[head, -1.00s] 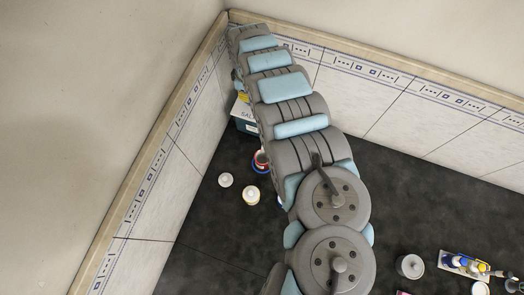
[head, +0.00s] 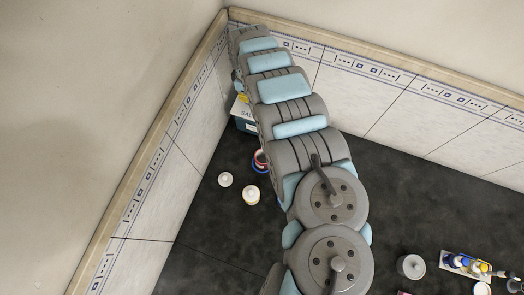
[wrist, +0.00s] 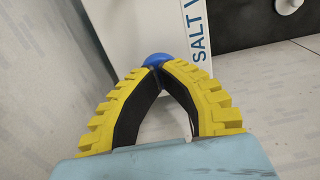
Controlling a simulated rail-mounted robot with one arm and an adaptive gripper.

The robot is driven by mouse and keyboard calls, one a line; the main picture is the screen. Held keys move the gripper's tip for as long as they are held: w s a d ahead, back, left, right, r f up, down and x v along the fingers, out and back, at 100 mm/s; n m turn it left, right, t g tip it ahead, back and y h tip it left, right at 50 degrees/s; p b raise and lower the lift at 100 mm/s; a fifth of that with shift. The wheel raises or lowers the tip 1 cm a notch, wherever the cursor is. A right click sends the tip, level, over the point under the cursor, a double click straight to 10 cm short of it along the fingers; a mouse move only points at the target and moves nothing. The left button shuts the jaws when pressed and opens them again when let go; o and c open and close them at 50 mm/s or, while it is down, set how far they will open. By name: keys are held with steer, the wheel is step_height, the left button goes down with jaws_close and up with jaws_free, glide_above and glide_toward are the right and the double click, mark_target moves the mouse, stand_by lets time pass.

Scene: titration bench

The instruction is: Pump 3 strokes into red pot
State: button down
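My gripper (wrist: 159,72) has yellow ribbed fingers with black pads, and its tips meet at a blue rounded knob (wrist: 160,58). The knob is in front of the white box lettered "SALT W" (wrist: 175,30). I cannot tell whether the tips press on the knob or only sit against it. In the head view this box (head: 243,112) stands in the far corner, partly behind my arm, which hides most of the gripper. A pot with red and blue on it (head: 260,160) stands just in front of the box, partly hidden by my arm.
Left of the arm are a white-lidded pot (head: 225,179) and a white pot with a yellow band (head: 251,195). At right are a grey-lidded pot (head: 411,266) and a tray (head: 447,262) of small bottles. Tiled walls close the corner.

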steer(key=shift+r+p, duration=1.7)
steer(key=shift+r, duration=0.6)
step_height(320, 180, up, 6)
steer(key=p, duration=0.4)
steer(key=shift+p, duration=0.3)
